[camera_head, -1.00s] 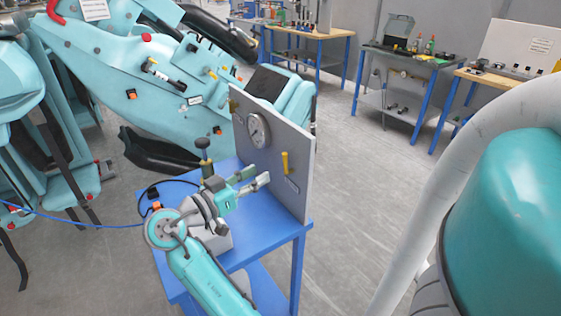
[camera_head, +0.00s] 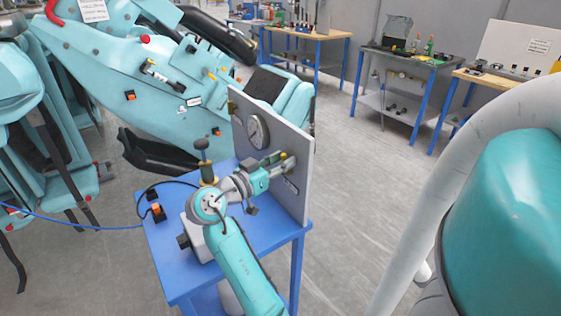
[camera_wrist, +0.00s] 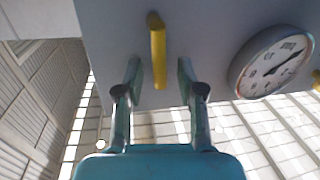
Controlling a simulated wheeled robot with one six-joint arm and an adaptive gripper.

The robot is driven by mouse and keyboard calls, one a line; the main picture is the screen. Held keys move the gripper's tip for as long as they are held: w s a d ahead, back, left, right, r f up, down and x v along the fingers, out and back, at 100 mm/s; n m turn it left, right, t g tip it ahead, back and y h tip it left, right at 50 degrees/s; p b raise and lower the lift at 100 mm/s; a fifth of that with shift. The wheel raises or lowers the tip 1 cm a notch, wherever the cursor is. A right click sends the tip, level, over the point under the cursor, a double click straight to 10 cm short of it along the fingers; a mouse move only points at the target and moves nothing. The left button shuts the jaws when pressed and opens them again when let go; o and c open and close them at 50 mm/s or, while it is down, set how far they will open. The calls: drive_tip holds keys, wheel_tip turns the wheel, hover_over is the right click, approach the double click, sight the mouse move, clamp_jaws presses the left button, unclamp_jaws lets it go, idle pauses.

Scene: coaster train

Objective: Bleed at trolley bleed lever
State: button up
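The yellow bleed lever (camera_wrist: 158,52) stands out from the grey panel (camera_wrist: 205,25) in the wrist view. It lies between and just beyond my fingertips, with room on both sides. In the head view the lever (camera_head: 283,157) is partly hidden by my gripper (camera_head: 275,166), which reaches the panel's face. Whether the lever's tip is within the fingers' depth is hard to tell.
A round gauge (camera_wrist: 270,62) sits on the panel beside the lever. The panel stands on a blue trolley (camera_head: 180,270) with a hand pump (camera_head: 207,165). Turquoise coaster seats (camera_head: 110,60) are at the left. Workbenches (camera_head: 410,60) stand behind, with open floor between.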

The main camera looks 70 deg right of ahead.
clamp_jaws()
drive_tip(key=shift+s+a+m, duration=0.2)
drive_tip(key=shift+s+m, duration=0.05)
drive_tip(key=shift+m, duration=0.55)
drive_tip(key=shift+o, duration=0.4)
unclamp_jaws()
drive_tip(key=v, duration=1.2)
drive_tip(key=shift+f, duration=0.2)
